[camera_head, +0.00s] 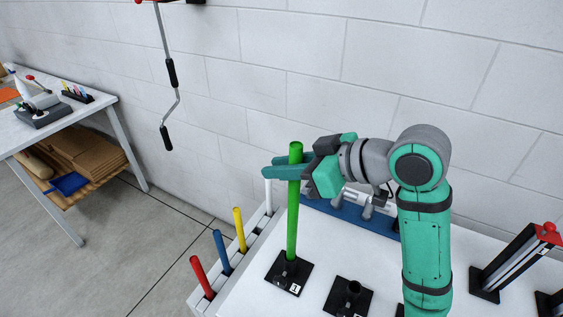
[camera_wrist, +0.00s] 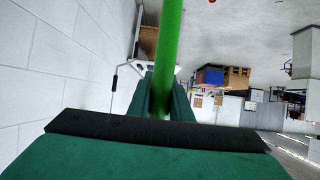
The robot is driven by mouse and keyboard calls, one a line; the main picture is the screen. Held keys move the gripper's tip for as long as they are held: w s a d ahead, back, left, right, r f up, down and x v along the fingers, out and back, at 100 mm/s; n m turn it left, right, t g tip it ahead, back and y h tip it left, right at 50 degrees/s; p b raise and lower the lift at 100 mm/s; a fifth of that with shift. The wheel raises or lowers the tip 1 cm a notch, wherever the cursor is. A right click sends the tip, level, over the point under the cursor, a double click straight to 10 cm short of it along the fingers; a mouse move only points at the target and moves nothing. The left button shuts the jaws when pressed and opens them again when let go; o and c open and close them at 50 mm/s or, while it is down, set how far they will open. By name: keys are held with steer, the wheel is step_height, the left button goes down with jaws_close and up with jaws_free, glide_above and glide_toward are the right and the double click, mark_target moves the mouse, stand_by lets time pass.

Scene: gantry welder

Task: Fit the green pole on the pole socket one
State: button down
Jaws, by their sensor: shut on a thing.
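The green pole (camera_head: 293,210) stands nearly upright, with its lower end at pole socket one (camera_head: 289,272), the black base with the label 1. The head view does not show clearly how deep the pole sits in the socket. My gripper (camera_head: 284,168) is shut on the pole near its top. In the wrist view the green pole (camera_wrist: 165,60) runs up between the teal fingers of my gripper (camera_wrist: 165,100). The fingers hide part of the pole.
A second black socket (camera_head: 350,298) stands to the right on the white table (camera_head: 250,300). A rack at the table's left edge holds red (camera_head: 201,275), blue (camera_head: 222,250), yellow (camera_head: 239,229) and white (camera_head: 268,195) poles. A black stand (camera_head: 510,262) is at right.

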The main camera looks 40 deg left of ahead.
steer(key=shift+f, duration=2.6)
steer(key=c, duration=1.5)
jaws_free()
steer(key=shift+c, duration=0.2)
steer(key=v, duration=1)
steer(key=shift+d, duration=0.35)
steer(key=shift+r, duration=0.1)
